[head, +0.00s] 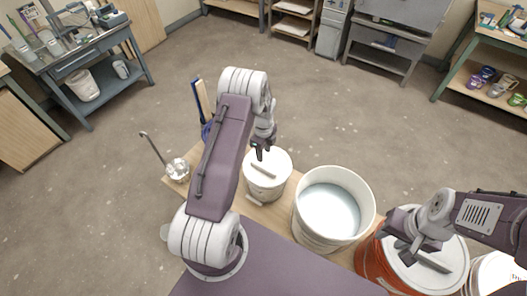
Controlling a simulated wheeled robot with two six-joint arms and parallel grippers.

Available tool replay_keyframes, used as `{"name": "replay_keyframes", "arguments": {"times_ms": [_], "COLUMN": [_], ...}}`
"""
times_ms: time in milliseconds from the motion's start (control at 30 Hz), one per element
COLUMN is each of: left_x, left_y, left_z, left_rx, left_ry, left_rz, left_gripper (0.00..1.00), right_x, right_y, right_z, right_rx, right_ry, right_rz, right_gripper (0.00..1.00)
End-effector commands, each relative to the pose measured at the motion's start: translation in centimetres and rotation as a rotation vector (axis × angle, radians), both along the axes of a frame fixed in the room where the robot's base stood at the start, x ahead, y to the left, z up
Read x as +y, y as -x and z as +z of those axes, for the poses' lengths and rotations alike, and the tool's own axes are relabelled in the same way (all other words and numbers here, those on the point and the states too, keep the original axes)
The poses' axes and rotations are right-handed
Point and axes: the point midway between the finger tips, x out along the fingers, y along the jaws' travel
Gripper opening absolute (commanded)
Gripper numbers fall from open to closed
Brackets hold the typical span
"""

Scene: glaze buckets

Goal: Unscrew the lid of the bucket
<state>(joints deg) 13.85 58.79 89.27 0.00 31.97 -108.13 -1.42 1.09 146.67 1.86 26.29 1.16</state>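A small white bucket (266,190) with a white lid (280,162) stands on the wooden bench; a pale bar handle (263,171) crosses the lid. My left gripper (261,153) points down just above the lid's back part; its dark fingertips are too small to tell their gap. An orange bucket (370,262) with a white lid (448,277) stands at right. My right gripper (408,252) is over that lid, near a dark grey bar (433,262); whether it touches the bar is unclear. A larger white bucket (304,226) between them is open, with pale liquid inside.
Another white bucket (490,275) is partly cut off at the right edge. A metal ladle or whisk in a clear jar (177,170) and blue-handled tools (203,100) stand at the bench's left. Side tables and shelves line the walls; the floor between is clear.

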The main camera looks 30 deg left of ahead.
Motion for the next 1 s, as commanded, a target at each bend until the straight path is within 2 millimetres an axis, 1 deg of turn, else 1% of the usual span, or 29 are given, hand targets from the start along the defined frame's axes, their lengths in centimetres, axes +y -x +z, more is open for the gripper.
{"name": "replay_keyframes", "arguments": {"times_ms": [33,600,1000], "left_x": [0.0,0.0,0.0], "left_y": [0.0,0.0,0.0], "left_z": [-0.5,-6.0,-9.9], "left_rx": [0.0,-0.001,0.0], "left_ry": [0.0,0.0,0.0], "left_rz": [0.0,0.0,0.0], "left_gripper": [0.4,0.4,0.4], "right_x": [0.0,0.0,0.0], "right_y": [0.0,0.0,0.0], "right_z": [-0.5,-4.9,-7.7], "right_rx": [0.0,0.0,0.0], "right_ry": [0.0,0.0,0.0], "right_rz": [0.0,0.0,0.0], "right_gripper": [0.36,0.36,0.36]}}
